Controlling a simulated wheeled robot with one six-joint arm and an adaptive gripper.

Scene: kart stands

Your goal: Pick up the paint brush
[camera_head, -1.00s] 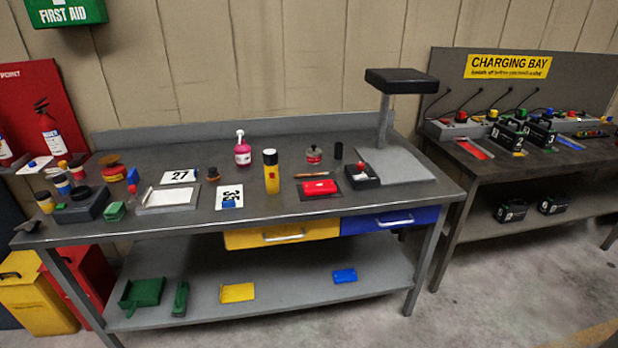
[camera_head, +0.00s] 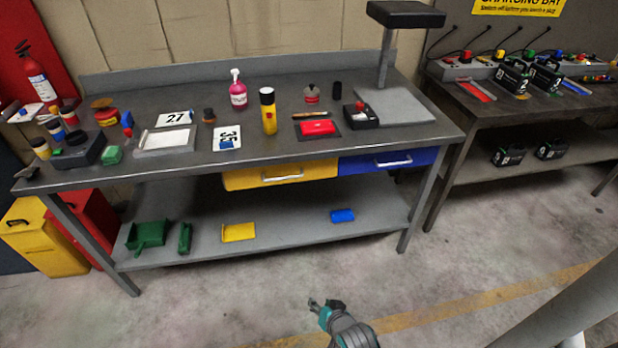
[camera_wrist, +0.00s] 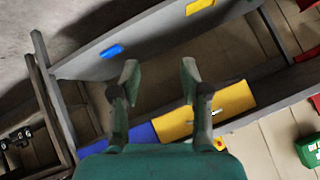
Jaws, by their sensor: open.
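A thin brown stick-like thing (camera_head: 309,115) lies flat on the workbench (camera_head: 330,148), just behind the red box (camera_head: 318,127). It may be the paint brush, but it is too small to be sure. My gripper (camera_head: 322,305) is in front of the bench, low over the floor and well apart from that thing. In the wrist view my gripper (camera_wrist: 160,73) is open, with nothing between its fingers. The wrist view shows the bench's lower shelf and drawers upside down, and no brush.
The bench top holds a yellow can (camera_head: 268,112), a pink bottle (camera_head: 238,95), a stand with a black head (camera_head: 405,14) and several small items. Yellow (camera_head: 280,174) and blue (camera_head: 388,161) drawers hang below. A charging table (camera_head: 540,110) stands at right. The floor in front is clear.

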